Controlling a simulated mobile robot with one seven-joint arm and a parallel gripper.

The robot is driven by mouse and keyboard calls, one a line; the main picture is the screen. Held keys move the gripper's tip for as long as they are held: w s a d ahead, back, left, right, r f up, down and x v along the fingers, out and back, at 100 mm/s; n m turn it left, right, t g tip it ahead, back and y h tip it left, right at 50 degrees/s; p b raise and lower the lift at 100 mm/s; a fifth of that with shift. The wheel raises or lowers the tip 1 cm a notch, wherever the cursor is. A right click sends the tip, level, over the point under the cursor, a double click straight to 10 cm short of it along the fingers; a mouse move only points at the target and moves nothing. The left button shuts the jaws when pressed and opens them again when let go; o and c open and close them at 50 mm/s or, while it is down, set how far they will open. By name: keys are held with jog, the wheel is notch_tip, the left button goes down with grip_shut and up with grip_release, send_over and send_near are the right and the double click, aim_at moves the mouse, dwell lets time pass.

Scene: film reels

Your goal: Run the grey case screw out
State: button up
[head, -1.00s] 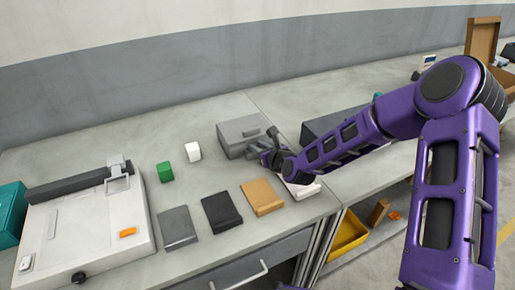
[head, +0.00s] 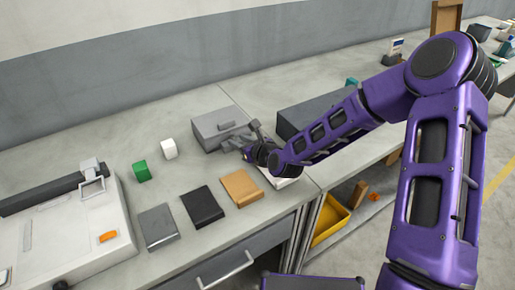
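A grey case (head: 211,133) with a raised piece on its lid stands at the back of the bench, lid down. A flat dark-grey case (head: 158,227) lies at the bench front, left of a black one (head: 202,206) and a tan one (head: 241,187). No screw can be made out on any of them. My gripper (head: 246,141) is at the right front side of the grey lidded case, close to it. Whether it touches is unclear. Its fingers are small and dark, so open or shut cannot be told.
A green block (head: 141,171) and a white block (head: 169,149) stand left of the grey lidded case. A pale machine (head: 75,240) fills the left end. A white flat item (head: 281,180) lies partly under my arm. A long dark box (head: 305,112) stands behind my arm.

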jog(key=p+v, duration=0.1)
jog(key=v, duration=1.3)
jog(key=shift+p, duration=0.35)
jog(key=shift+a+r, duration=0.1)
jog(key=shift+o, duration=1.4)
jog(key=b, duration=0.1)
jog(key=f+b, duration=0.1)
jog(key=b, duration=0.1)
jog(key=shift+w+d, duration=0.1)
jog(key=shift+d, duration=0.1)
jog(key=b+x, duration=0.7)
jog(key=x, duration=0.9)
jog(key=shift+w+a, duration=0.25)
jog(key=shift+a, duration=0.1)
jog(key=shift+r, duration=0.1)
